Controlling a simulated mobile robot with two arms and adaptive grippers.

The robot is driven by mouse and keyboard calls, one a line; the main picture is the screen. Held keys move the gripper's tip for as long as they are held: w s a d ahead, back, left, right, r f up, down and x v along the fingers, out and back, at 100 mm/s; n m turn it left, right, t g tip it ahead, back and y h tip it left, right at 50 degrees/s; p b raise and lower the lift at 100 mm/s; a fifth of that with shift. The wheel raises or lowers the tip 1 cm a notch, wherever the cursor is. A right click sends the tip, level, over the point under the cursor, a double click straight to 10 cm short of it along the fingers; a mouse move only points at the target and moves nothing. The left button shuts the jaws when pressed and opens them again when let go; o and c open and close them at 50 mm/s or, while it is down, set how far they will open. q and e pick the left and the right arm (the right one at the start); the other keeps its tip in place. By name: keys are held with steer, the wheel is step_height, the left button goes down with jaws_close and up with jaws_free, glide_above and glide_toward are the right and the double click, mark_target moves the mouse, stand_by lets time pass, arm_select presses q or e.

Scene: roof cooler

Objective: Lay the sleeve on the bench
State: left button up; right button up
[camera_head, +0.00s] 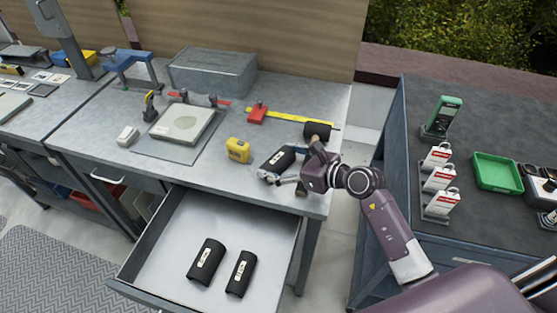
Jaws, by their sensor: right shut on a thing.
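My right gripper (284,180) is at the front right of the grey bench (215,155), over its front edge. It is shut on a black sleeve (277,159) with a pale label. The sleeve lies at a slant at the bench top; whether it touches the surface I cannot tell. Two more black sleeves with pale labels, one on the left (206,262) and one on the right (241,273), lie in the open drawer (170,240) below. My left gripper is not in view.
A black roll-shaped piece (318,130) lies behind the held sleeve. A yellow tape measure (238,150) is to its left, a yellow rule (290,116) with a red block (257,113) behind. A dark side table (475,115) with a green tray (496,172) stands right.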

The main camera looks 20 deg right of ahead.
steer(key=o, duration=0.5)
steer(key=shift+f, duration=0.15)
steer(key=shift+c, duration=0.2)
steer(key=o, duration=0.4)
steer(key=shift+o, duration=0.2)
